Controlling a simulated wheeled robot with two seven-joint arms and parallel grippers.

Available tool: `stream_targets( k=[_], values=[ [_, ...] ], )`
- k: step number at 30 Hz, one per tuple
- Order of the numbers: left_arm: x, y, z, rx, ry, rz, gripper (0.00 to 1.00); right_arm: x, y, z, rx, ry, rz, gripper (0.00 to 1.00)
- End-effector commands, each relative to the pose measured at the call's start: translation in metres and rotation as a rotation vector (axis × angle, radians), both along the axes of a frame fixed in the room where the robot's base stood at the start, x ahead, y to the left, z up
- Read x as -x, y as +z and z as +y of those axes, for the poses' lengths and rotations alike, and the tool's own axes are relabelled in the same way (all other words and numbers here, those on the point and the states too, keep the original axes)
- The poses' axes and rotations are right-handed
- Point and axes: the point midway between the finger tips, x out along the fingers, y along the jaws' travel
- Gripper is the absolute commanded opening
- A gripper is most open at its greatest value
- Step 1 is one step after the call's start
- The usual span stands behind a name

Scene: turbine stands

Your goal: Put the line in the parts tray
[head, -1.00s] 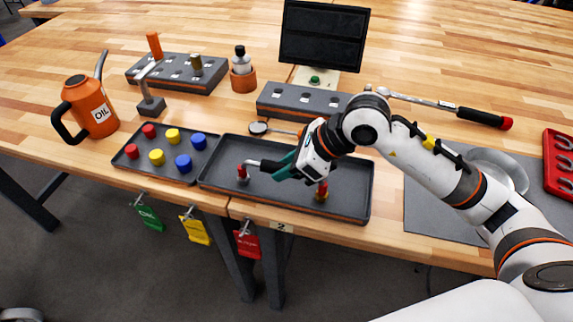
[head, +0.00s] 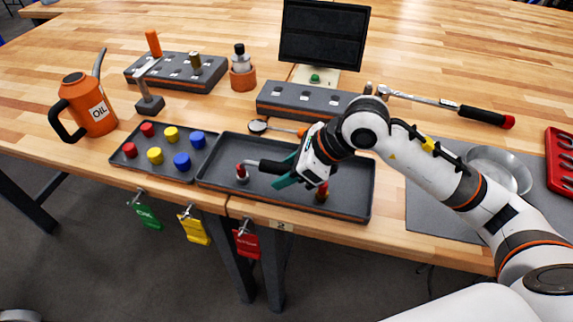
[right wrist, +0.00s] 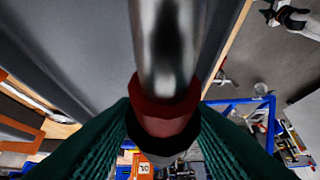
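The line is a bent tube with a black sleeve (head: 272,166) and red end fittings. It lies within the outline of the large grey tray (head: 345,207). Its left fitting (head: 242,173) and right fitting (head: 322,192) point down and appear to meet the tray floor. My right gripper (head: 286,171) is over the tray with its teal fingers on either side of the sleeve, apart. The right wrist view shows a shiny metal tube (right wrist: 166,45) with a red collar (right wrist: 165,110) between the fingers; any contact is unclear. My left gripper is out of view.
A smaller tray (head: 185,148) with red, yellow and blue caps adjoins on the left. A slotted block (head: 300,101), a round mirror-like tool (head: 257,127) and a monitor (head: 324,38) are behind. An oil can (head: 90,105) stands far left. A torque wrench (head: 440,104) lies at right.

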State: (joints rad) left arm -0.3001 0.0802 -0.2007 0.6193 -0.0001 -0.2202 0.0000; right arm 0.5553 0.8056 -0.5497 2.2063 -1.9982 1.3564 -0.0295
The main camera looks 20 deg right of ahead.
Motion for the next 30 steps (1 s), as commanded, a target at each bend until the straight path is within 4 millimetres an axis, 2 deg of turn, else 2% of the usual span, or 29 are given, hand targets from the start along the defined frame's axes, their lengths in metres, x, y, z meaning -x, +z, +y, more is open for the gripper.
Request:
stream_targets(
  k=[7,9,17,30],
  values=[
    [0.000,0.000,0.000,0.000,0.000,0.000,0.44,-0.002,0.004,0.000,-0.004,-0.001,-0.012,0.48],
    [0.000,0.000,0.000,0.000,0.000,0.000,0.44,-0.002,0.004,0.000,-0.004,-0.001,-0.012,0.56],
    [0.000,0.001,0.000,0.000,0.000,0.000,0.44,-0.002,0.006,0.000,-0.005,-0.001,-0.016,0.56],
    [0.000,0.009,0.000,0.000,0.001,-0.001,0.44,0.009,0.031,-0.017,-0.004,-0.002,-0.017,0.56]
  ],
)
